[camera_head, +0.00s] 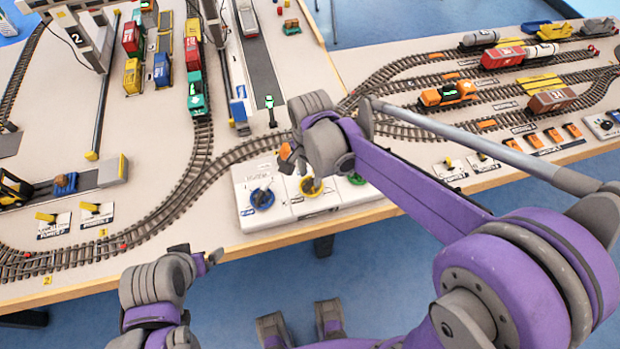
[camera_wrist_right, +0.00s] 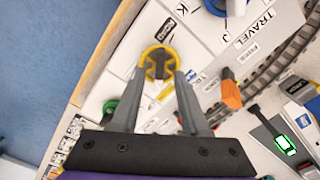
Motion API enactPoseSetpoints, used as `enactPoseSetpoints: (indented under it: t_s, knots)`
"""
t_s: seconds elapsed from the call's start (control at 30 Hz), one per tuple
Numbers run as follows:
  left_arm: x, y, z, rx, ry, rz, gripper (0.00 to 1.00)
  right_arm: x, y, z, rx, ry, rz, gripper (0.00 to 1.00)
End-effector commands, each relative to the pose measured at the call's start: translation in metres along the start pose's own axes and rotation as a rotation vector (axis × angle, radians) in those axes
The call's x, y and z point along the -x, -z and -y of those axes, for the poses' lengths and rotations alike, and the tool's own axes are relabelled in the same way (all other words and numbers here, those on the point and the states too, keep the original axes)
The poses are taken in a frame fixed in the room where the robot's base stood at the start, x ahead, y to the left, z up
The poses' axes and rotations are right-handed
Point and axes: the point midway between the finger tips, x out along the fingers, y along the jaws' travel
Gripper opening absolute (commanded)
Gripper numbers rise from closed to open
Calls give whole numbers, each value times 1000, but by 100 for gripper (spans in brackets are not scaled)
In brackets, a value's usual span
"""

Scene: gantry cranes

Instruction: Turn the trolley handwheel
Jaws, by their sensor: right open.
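A white control box (camera_head: 293,209) at the table's front edge carries a blue handwheel (camera_head: 262,198), a yellow handwheel (camera_head: 311,186) and a green handwheel (camera_head: 357,180). In the right wrist view the yellow handwheel (camera_wrist_right: 158,63) sits at the ends of my right gripper's (camera_wrist_right: 158,76) two fingers. The fingers are open, one toward each side of the wheel; I cannot tell whether they touch it. In the head view my right gripper (camera_head: 304,168) is just above the box. My left gripper (camera_head: 207,260) hangs in front of the table, away from the box; its jaw opening is unclear.
Model tracks (camera_head: 190,190) curve behind and beside the box. An orange part (camera_wrist_right: 230,92) stands close to my right gripper. Gantry crane legs (camera_head: 100,110) and wagons (camera_head: 193,55) stand farther back. Blue floor (camera_head: 240,290) lies clear in front of the table.

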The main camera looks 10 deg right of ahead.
Motion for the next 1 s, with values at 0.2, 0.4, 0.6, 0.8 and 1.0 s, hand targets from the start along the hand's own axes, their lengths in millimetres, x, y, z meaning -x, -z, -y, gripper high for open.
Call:
enactPoseSetpoints:
  t_s: [0.2,0.4,0.6,0.8,1.0]
  knots:
    - [-2,-2,0,0,0,2,100,-24,0,0,0,0,0,45]
    - [-2,-2,0,1,0,2,100,-27,0,0,0,1,0,45]
    - [-2,-2,0,1,0,2,100,-27,0,0,0,1,0,34]
    - [-2,-2,0,1,0,2,100,-27,0,0,0,1,0,0]
    - [-2,-2,0,1,0,2,100,-27,0,0,0,1,0,0]
